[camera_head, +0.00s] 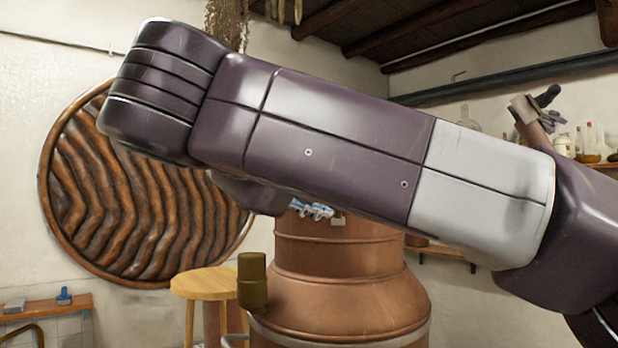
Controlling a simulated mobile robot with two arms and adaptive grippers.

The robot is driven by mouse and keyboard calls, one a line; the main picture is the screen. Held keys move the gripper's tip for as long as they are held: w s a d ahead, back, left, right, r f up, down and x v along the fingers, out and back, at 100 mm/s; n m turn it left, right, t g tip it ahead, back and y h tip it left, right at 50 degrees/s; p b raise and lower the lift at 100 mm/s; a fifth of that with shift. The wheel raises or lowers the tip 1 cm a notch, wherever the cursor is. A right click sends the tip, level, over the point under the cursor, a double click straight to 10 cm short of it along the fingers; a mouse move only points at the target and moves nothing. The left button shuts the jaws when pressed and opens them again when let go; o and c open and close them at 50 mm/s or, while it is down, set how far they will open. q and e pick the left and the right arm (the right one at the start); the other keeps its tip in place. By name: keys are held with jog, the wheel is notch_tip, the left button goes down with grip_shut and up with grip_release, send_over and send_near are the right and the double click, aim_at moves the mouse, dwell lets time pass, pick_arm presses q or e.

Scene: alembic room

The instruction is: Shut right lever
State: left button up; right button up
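A large copper still (340,275) stands in the middle, its upper part hidden behind my purple and white arm, which comes in from the right. A small blue and silver fitting (311,209) shows just below the arm, in front of the still's top; I cannot tell whether it is a lever. At the right, a copper pipe end (535,135) carries a metal fitting with a dark handle (548,96), which looks like a lever. Its exact setting is unclear. Neither gripper can be made out.
A round wooden stool (205,284) and an olive-brown cylinder (252,281) are left of the still. A carved wooden disc (125,225) is on the wall. A low shelf (50,306) stands at the lower left. Bottles (590,143) line a shelf at the right.

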jog(key=v, duration=0.9)
